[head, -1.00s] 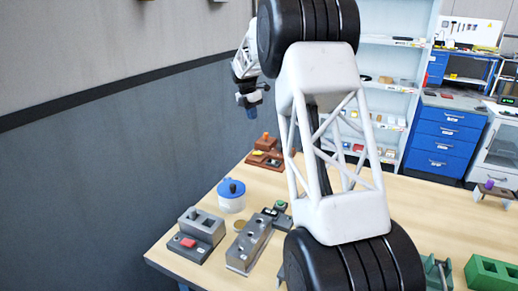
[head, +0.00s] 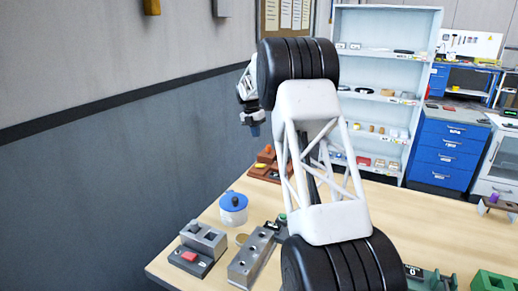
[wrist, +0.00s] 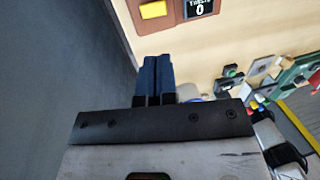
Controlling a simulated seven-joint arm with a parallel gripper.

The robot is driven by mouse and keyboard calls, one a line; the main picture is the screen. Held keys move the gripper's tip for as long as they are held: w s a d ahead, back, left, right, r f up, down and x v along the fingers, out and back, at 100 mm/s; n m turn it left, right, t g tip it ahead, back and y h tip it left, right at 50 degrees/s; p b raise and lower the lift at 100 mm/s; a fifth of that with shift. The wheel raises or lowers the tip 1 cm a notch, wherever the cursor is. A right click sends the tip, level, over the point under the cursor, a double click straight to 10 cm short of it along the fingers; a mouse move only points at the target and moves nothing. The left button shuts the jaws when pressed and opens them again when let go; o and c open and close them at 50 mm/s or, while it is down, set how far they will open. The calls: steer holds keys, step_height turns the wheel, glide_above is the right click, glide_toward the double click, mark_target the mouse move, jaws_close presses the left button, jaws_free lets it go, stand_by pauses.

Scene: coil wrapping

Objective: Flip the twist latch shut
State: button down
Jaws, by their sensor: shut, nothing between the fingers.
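My gripper (head: 255,130) hangs in the air at the left, above and behind the table's far left end. In the wrist view its blue fingers (wrist: 157,62) are together with nothing between them. A red-brown fixture (head: 264,173) with an orange top and a yellow piece (head: 259,166) stands on the table below the gripper. In the wrist view a brown panel with a yellow block (wrist: 153,10) and a small display (wrist: 199,9) reading "TWISTS 0" lies beyond the fingertips, apart from them. I cannot tell for sure which part is the twist latch or its position.
A blue-lidded jar (head: 233,208), a grey fixture with a red block (head: 189,257) and a grey block with holes (head: 250,258) stand on the near left. Green fixtures (head: 493,281) are at the right. A wall runs along the left. My own arm hides the table's middle.

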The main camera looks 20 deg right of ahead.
mark_target(261, 165)
steer(key=f, duration=0.4)
steer(key=s+d+f, duration=0.1)
steer(key=f, duration=0.4)
steer(key=s+d+f, duration=0.1)
steer(key=f, duration=0.3)
steer(key=shift+f, duration=0.25)
steer(key=shift+s+d+f, duration=0.3)
steer(key=shift+s+f, duration=0.05)
steer(key=shift+f, duration=0.3)
steer(key=shift+s+d+f, duration=0.25)
steer(key=shift+s+f, duration=0.1)
steer(key=shift+f, duration=0.25)
steer(key=shift+w+a, duration=0.1)
steer(key=shift+w, duration=0.05)
steer(key=shift+w+a+r, duration=0.15)
steer(key=shift+w+a, duration=0.25)
steer(key=shift+a, duration=0.05)
steer(key=shift+w+a, duration=0.1)
steer(key=shift+a, duration=0.1)
step_height(261, 165, up, 16)
steer(key=w+a, duration=0.1)
steer(key=w, duration=0.1)
steer(key=shift+w+a, duration=0.15)
steer(key=shift+a, duration=0.1)
